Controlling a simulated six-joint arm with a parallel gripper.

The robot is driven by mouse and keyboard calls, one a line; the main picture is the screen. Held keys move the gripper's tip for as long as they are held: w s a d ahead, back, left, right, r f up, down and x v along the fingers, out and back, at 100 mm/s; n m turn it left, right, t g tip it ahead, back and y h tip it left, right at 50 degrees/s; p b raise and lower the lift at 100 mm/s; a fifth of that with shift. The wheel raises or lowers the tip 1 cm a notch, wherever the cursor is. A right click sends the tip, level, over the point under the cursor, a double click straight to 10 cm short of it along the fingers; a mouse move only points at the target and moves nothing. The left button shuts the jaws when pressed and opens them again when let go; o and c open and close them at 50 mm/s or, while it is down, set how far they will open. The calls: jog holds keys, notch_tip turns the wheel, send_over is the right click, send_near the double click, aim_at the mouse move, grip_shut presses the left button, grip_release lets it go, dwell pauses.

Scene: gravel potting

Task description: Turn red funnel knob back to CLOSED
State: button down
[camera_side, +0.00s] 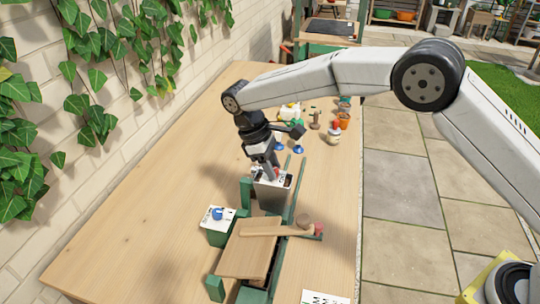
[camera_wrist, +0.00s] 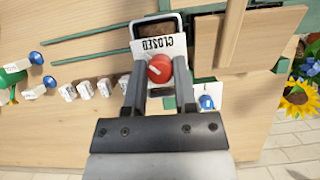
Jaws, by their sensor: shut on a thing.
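The red knob (camera_wrist: 160,68) sits on a white plate marked CLOSED (camera_wrist: 158,45), whose lettering is upside down in the wrist view. My gripper (camera_wrist: 160,82) has one finger on each side of the knob and is shut on it. A pale mark shows on the knob's face, but its exact pointing is too small to tell. The grey metal funnel (camera_side: 272,196) stands under my gripper (camera_side: 268,174) in the side view, where the knob is hidden. Brown material shows inside the funnel's dark-rimmed opening (camera_wrist: 157,19) in the wrist view.
A blue knob (camera_side: 217,213) sits on a green box left of the funnel. A wooden board (camera_side: 248,255) and green rails (camera_side: 297,192) are close by. Bottles and small pots, including an orange pot (camera_side: 343,121), stand farther back. The bench's left side is clear.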

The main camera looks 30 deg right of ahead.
jog(key=m, duration=0.2)
jog(key=m+g+y, duration=0.1)
jog(key=m, duration=0.1)
jog(key=shift+w+d+m+y, duration=0.1)
jog(key=shift+m+y, duration=0.2)
jog(key=shift+m, duration=0.1)
jog(key=shift+m+y, duration=0.7)
jog(key=shift+m, duration=1.2)
jog(key=shift+c, duration=2)
grip_release()
jog(key=shift+r, duration=0.1)
jog(key=v, duration=0.7)
jog(key=shift+r, duration=0.3)
jog(key=shift+w+d, duration=0.1)
jog(key=shift+w, duration=0.05)
